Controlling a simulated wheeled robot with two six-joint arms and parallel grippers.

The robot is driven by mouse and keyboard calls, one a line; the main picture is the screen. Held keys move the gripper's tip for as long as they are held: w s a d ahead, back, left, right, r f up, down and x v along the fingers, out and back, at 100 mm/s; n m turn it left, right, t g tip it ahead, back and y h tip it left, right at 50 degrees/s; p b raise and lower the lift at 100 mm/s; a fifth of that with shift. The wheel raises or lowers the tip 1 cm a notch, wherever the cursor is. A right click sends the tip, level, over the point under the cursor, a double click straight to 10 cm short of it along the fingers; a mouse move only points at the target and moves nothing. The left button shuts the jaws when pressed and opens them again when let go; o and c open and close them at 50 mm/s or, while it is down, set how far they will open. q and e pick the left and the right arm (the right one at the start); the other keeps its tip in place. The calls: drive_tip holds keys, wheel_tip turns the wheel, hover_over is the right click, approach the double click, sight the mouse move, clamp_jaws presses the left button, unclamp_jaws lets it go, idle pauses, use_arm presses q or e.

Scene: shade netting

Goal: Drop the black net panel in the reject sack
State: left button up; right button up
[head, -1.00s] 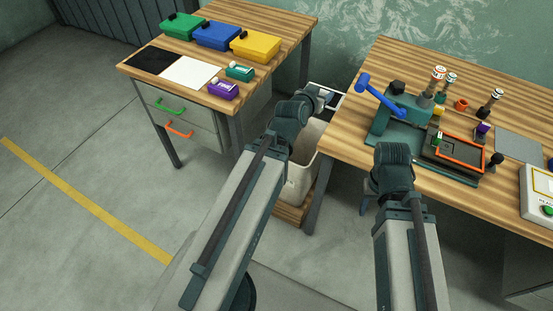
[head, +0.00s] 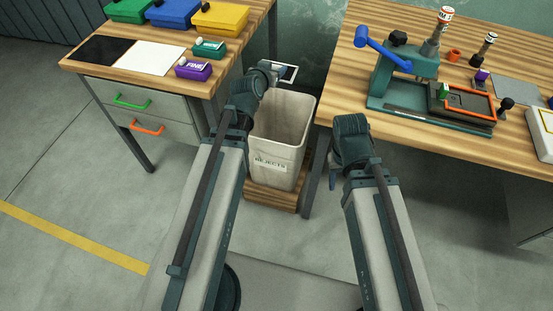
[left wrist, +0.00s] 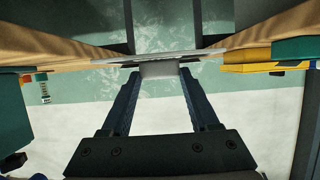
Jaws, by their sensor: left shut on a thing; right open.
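The net panel (head: 288,73) has a pale frame; its inside shows partly dark, and the netting is too small to make out. My left gripper (head: 271,70) is shut on its near edge and holds it above the back of the reject sack. The left wrist view shows the panel (left wrist: 170,56) almost edge-on between the fingertips (left wrist: 160,73). The reject sack (head: 270,150) is a pale, open-topped container marked REJECTS, upright on a wooden base between the two tables. My right gripper (head: 336,170) is open and empty, right of the sack and below the right table's edge.
The left table (head: 240,45) bears a black mat (head: 105,50), a white mat (head: 147,57), coloured boxes and two small labelled blocks. The right table (head: 345,105) bears a green press with a blue handle (head: 385,50) and several stamps. Both table edges flank the sack closely.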

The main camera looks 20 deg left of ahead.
use_arm(q)
drive_tip(key=w+a+f+b, duration=0.1)
drive_tip(key=w+f+b, duration=0.2)
drive_tip(key=f+b, duration=0.7)
drive_tip(key=w+a+f+b, duration=0.1)
drive_tip(key=w+f+b, duration=0.3)
drive_tip(key=f+b, duration=0.6)
wheel_tip(320, 180, down, 3)
drive_tip(key=shift+w+r, duration=0.15)
drive_tip(key=shift+r, duration=0.05)
drive_tip(key=shift+a, duration=0.1)
wheel_tip(320, 180, down, 6)
drive_tip(key=b, duration=0.6)
drive_tip(key=o, duration=1.4)
drive_tip(key=shift+r, duration=0.1)
